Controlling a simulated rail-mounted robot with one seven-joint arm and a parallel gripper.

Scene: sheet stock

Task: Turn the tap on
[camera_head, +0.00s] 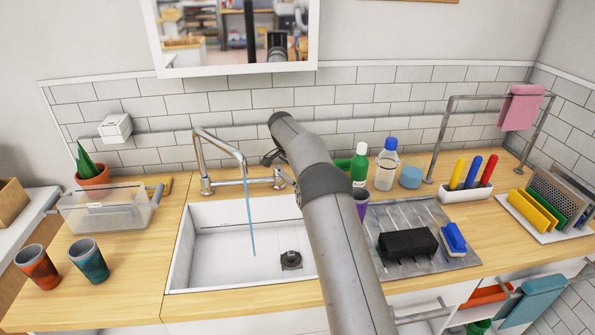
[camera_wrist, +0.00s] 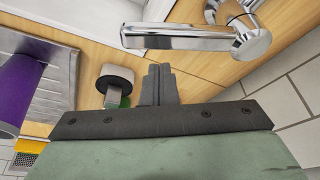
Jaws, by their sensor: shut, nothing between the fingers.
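The chrome tap (camera_head: 215,150) stands at the back of the white sink (camera_head: 195,255), its curved spout reaching over the basin. A thin blue stream of water (camera_head: 250,215) runs from the spout into the sink. A chrome lever handle (camera_wrist: 178,38) shows large in the wrist view. My gripper (camera_wrist: 160,72) is shut and empty, its dark fingertips just beside the lever; I cannot tell whether they touch it. In the head view my gripper (camera_head: 270,158) is small and partly hidden by my arm, near the right side of the tap.
A green bottle (camera_head: 359,168), a clear bottle with a blue cap (camera_head: 386,170) and a purple cup (camera_wrist: 15,85) stand right of the sink. A metal drainer (camera_head: 385,222) holds a black block (camera_head: 408,243). Two cups, orange (camera_head: 38,268) and teal (camera_head: 89,260), stand left.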

